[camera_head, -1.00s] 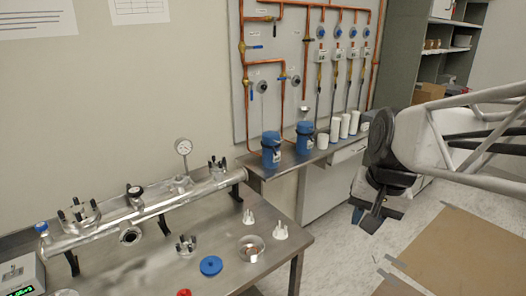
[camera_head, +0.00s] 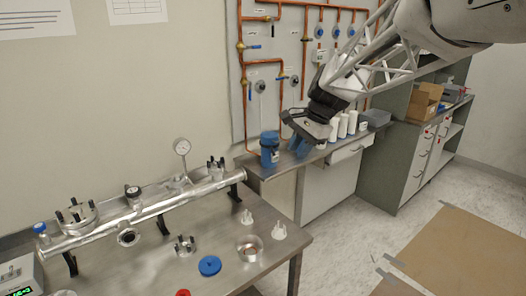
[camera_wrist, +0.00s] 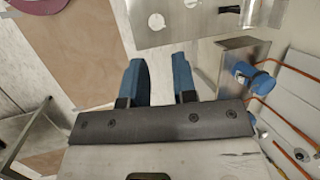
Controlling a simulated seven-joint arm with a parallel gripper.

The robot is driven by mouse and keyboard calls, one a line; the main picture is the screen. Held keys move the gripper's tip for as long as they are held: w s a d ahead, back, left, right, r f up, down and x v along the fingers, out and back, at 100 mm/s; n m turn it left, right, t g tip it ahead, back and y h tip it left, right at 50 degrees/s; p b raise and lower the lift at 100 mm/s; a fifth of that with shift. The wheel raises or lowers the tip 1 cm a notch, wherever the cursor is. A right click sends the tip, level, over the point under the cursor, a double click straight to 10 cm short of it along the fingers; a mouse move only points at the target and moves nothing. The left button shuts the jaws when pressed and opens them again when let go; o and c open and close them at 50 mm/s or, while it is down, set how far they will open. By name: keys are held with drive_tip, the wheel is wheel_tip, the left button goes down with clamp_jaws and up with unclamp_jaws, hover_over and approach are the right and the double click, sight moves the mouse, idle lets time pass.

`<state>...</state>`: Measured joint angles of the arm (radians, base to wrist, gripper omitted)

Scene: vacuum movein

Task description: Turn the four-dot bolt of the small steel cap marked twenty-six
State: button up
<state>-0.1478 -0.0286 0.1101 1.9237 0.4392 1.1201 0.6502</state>
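A small steel cap with upright dark bolts (camera_head: 185,246) stands on the bench. Another small bolted cap (camera_head: 216,166) sits at the right end of the steel tube (camera_head: 150,212), and a larger bolted flange (camera_head: 77,214) sits toward its left end. The numbers and dot marks are too small to read, so I cannot tell which cap is twenty-six.
The steel bench (camera_head: 235,285) also carries a blue disc (camera_head: 209,265), a bowl (camera_head: 250,248), white cones and a red piece (camera_head: 183,293). A blue canister (camera_head: 270,150) and white cylinders stand near my gripper. Copper pipes line the wall.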

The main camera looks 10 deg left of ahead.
drive_tip(key=w+a+f+m+g+y, duration=0.2)
drive_tip(key=w+a+f+m, duration=0.15)
drive_tip(key=w+a, duration=0.95)
drive_tip(key=m+g+y, duration=0.1)
drive_tip(key=m+y, duration=0.1)
drive_tip(key=m, duration=0.1)
approach(222, 160)
drive_tip(key=a, duration=0.1)
drive_tip(key=shift+w, duration=0.2)
drive_tip(key=shift+x, duration=3.9)
drive_tip(key=shift+c, duration=0.4)
clamp_jaws()
